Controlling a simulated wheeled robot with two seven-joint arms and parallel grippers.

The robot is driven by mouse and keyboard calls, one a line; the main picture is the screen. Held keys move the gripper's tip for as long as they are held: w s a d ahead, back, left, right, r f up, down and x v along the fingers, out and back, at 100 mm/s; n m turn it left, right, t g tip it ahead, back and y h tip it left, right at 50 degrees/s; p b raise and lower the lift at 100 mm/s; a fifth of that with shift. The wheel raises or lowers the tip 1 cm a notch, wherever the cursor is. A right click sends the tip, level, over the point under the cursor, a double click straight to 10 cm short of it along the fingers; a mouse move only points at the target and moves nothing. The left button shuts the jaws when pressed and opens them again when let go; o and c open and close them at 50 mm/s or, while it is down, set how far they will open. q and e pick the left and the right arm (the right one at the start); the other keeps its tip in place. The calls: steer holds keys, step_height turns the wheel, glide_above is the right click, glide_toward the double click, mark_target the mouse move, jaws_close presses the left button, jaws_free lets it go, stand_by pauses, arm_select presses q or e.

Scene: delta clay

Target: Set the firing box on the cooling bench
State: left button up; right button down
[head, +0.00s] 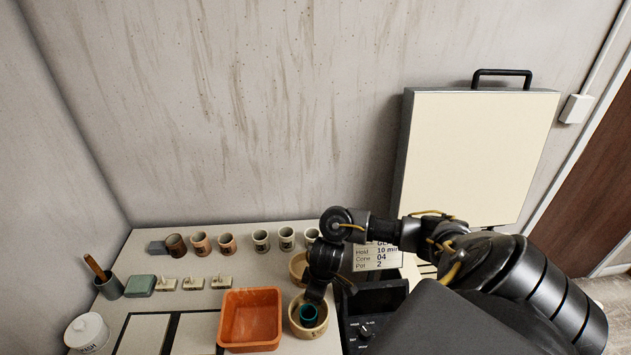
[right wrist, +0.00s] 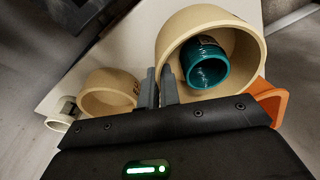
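A round tan firing box (head: 309,326) with a teal cup (head: 308,313) inside stands just right of an orange tray. In the right wrist view, the box (right wrist: 250,42) is large and close, and the teal cup (right wrist: 206,66) shows inside it. My right gripper (right wrist: 159,88) has one finger on each side of the box wall, with only a narrow gap between them, and appears shut on it. In the head view, the right gripper (head: 318,290) reaches down over the box rim, fingertips partly hidden. My left gripper is out of view. I cannot pick out the cooling bench with certainty.
The orange tray (head: 251,319) stands close beside the box. A second tan round box (head: 298,265) is behind it. A black kiln (head: 365,330) with a dial and a raised lid (head: 475,150) is at right. Several cups line the table's back.

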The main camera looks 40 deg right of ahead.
steer(key=shift+f, duration=1.05)
steer(key=shift+f, duration=0.1)
steer(key=c, duration=1.6)
jaws_free()
steer(key=shift+s+d+r+p, duration=0.2)
steer(key=shift+r+p, duration=0.4)
steer(key=shift+r, duration=1.4)
steer(key=shift+s+d+r+p, duration=0.15)
steer(key=shift+s+r+p, duration=0.35)
steer(key=shift+r, duration=1.55)
steer(key=shift+s+d+r+p, duration=0.15)
steer(key=shift+r+p, duration=0.55)
steer(key=shift+r, duration=1.3)
